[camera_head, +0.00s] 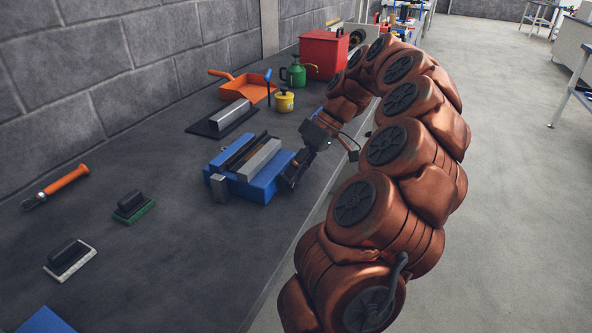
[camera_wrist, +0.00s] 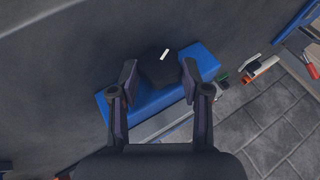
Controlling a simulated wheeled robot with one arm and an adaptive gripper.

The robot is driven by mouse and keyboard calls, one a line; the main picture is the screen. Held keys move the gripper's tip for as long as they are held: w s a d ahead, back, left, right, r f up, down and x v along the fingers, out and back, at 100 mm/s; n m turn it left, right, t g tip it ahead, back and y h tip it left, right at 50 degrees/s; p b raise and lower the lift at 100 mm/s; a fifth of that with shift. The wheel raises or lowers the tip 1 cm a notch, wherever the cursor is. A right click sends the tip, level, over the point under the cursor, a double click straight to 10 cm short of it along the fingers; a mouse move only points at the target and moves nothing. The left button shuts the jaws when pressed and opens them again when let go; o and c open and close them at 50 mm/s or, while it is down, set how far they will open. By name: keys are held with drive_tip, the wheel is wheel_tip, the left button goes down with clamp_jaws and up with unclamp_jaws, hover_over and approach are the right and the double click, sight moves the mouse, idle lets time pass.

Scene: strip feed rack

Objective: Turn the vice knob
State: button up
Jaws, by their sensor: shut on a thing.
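The blue vice (camera_head: 268,188) with grey jaws (camera_head: 259,158) sits on the dark bench in the head view. Its blue body (camera_wrist: 204,62) also shows in the wrist view. The black vice knob (camera_wrist: 152,74) has a white mark and is between the two fingers in the wrist view. My gripper (camera_head: 293,175) reaches the vice's right side from the bench's front edge. It is shut on the knob, with one finger on each side (camera_wrist: 160,74). In the head view the knob is hidden or too dark to tell from the fingers.
Behind the vice are a black plate with a grey block (camera_head: 231,113), an orange dustpan (camera_head: 243,88), a yellow pot (camera_head: 284,101), a green can (camera_head: 295,73) and a red box (camera_head: 323,54). Brushes (camera_head: 133,205) and an orange-handled tool (camera_head: 66,181) lie to the left.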

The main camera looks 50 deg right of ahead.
idle(0.3)
drive_tip(key=o, duration=1.1)
drive_tip(key=shift+o, duration=0.2)
drive_tip(key=shift+s+a+h, duration=0.1)
drive_tip(key=shift+a+h, duration=0.15)
drive_tip(key=shift+h, duration=0.85)
drive_tip(key=shift+a+r+n+t+h+b, duration=0.15)
drive_tip(key=shift+n+t+h+b, duration=0.15)
drive_tip(key=shift+h, duration=0.4)
drive_tip(key=shift+a+r+n+t+h+b, duration=0.1)
drive_tip(key=shift+n+t+h, duration=0.1)
drive_tip(key=shift+t+h, duration=0.35)
drive_tip(key=shift+s+a+f+n+t+h, duration=0.1)
drive_tip(key=shift+a+n+t+h, duration=0.1)
drive_tip(key=shift+h, duration=0.8)
drive_tip(key=shift+s+a+f+n+t+h, duration=0.1)
drive_tip(key=shift+a+n+t+h, duration=0.1)
drive_tip(key=shift+h, duration=0.75)
drive_tip(key=shift+h, duration=0.3)
